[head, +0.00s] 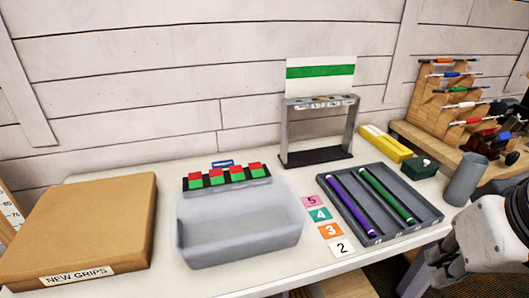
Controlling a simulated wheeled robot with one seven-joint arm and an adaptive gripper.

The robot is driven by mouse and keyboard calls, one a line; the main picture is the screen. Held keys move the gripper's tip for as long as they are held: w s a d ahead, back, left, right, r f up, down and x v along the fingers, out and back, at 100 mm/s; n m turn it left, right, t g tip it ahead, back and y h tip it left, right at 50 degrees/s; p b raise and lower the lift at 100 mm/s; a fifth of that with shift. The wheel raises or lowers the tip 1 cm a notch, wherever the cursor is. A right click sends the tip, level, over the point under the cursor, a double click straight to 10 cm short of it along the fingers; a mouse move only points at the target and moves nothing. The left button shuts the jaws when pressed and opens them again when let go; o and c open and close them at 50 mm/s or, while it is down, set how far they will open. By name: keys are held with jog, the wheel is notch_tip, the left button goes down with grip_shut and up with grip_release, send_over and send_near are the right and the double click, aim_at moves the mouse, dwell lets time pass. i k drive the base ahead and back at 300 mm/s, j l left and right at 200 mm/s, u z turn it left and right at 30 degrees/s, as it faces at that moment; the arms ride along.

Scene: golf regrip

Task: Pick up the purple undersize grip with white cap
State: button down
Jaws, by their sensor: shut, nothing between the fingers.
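The purple grip (355,207) lies lengthwise in the left part of a dark grey divided tray (426,204) on the white table. My gripper (438,268) is at the lower right, in front of the table's right edge. It is shut and empty, apart from the purple grip and to the right of it. The picture's right edge cuts off part of my arm.
Numbered cards (330,230) lie left of the tray. A clear bin (238,240), a NEW GRIPS box (85,230) and a grey stand (316,158) are also on the table. A grey cylinder (466,180) stands right of the tray. A wooden rack (440,92) is behind.

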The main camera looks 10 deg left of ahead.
aim_at(332, 181)
jog(key=i+l+u, duration=0.1)
jog(key=l, duration=0.25)
jog(key=i+l, duration=0.25)
jog(key=i+l+u, duration=0.15)
jog(key=l, duration=0.25)
jog(key=i+l+u, duration=0.1)
jog(key=l, duration=0.3)
jog(key=i+j, duration=0.05)
